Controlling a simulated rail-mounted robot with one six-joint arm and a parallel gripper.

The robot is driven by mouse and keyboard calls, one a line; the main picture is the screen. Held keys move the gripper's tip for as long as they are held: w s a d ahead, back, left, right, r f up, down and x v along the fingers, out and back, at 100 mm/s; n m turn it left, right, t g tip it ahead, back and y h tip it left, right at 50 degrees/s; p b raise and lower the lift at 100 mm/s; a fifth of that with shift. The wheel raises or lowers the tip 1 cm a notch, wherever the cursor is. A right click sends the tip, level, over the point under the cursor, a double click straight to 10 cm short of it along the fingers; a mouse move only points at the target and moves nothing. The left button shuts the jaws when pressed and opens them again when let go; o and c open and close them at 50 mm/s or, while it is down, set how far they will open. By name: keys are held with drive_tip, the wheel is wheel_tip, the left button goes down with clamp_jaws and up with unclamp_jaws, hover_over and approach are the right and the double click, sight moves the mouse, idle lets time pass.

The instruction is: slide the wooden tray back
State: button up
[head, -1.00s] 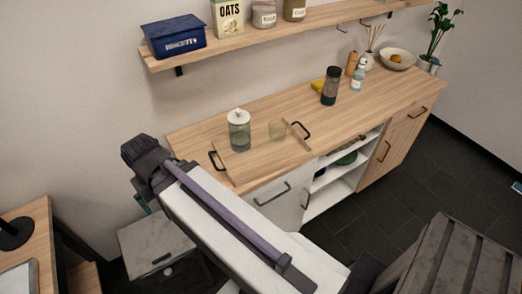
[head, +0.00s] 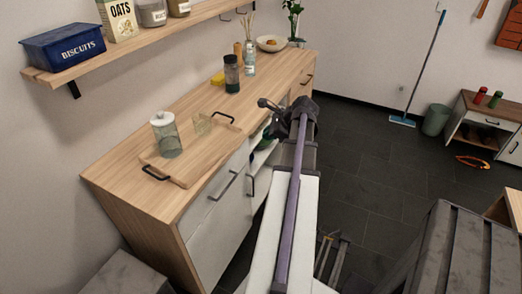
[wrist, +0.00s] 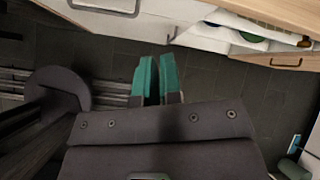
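The wooden tray (head: 190,168) lies on the wooden counter in the head view, with a black handle at each end. The tray is not in the wrist view.
The counter (head: 120,160) also holds a dark-lidded jar (head: 232,75), a bottle (head: 249,62) and a bowl (head: 271,43) farther back. A shelf (head: 160,31) hangs above it. The cabinet's drawer handle (wrist: 104,8) and open shelves border the wrist view's top.

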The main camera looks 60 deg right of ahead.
drive_tip(key=shift+w+d+r+m, duration=0.1)
drive_tip(key=shift+r+m, duration=0.05)
drive_tip(key=shift+m, duration=0.45)
drive_tip(key=shift+d+r+m, duration=0.1)
drive_tip(key=shift+r+m, duration=0.05)
drive_tip(key=shift+m, duration=0.45)
clamp_jaws()
drive_tip(key=m+b, duration=0.2)
drive_tip(key=b, duration=0.5)
approach(236, 141)
drive_tip(key=shift+t, duration=0.3)
drive_tip(key=w+f, duration=0.1)
drive_tip(key=f, duration=0.2)
drive_tip(key=w+f, duration=0.1)
drive_tip(key=shift+w+a+f, duration=0.2)
drive_tip(key=shift+w+f, duration=0.15)
drive_tip(key=shift+f, duration=0.05)
drive_tip(key=shift+w+a, duration=0.1)
drive_tip(key=shift+w, duration=0.6)
